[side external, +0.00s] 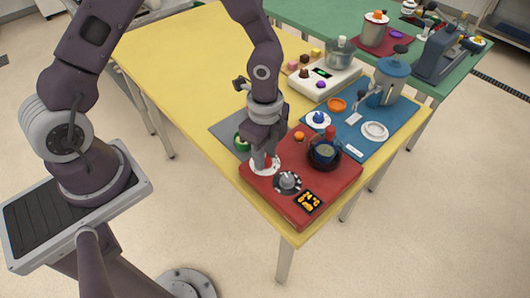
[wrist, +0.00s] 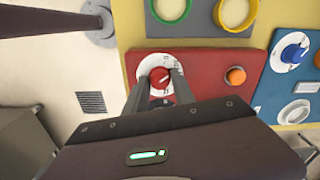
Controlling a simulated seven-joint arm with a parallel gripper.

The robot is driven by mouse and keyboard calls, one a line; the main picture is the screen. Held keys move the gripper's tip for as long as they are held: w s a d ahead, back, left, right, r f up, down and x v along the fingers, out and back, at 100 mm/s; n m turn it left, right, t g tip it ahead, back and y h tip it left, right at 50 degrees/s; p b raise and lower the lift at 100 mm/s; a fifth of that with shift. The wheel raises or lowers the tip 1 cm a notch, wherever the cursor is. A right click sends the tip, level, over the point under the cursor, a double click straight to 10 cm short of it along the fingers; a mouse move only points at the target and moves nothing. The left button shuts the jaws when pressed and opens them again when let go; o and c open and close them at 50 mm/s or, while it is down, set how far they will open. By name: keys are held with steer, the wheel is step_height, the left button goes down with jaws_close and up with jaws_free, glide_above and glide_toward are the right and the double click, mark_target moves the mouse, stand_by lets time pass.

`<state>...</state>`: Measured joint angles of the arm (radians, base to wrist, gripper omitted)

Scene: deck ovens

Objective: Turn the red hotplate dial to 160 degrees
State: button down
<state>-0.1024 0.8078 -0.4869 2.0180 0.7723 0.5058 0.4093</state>
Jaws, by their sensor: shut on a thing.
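The red hotplate (side external: 335,181) lies at the near corner of the yellow table. Its red dial (wrist: 160,76) sits on a white scale disc (wrist: 146,66), which also shows in the side view (side external: 256,170). My gripper (side external: 265,161) points down over this dial. In the wrist view its two fingers stand on either side of the red knob, shut on it. The scale marks are too small to read. A black display (side external: 309,201) on the hotplate shows orange characters that I cannot read surely.
A grey knob on a dark disc (side external: 288,181) and a black pan (side external: 325,155) are on the hotplate. An orange button (wrist: 236,76) is right of the dial. A blue board (side external: 382,133) with a blue knob (side external: 318,118) adjoins; a white scale (side external: 326,79) stands behind.

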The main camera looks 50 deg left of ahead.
steer(key=shift+m, duration=0.3)
steer(key=c, duration=1.1)
jaws_free()
steer(key=shift+o, duration=0.2)
step_height(320, 180, up, 7)
steer(key=shift+r, duration=0.1)
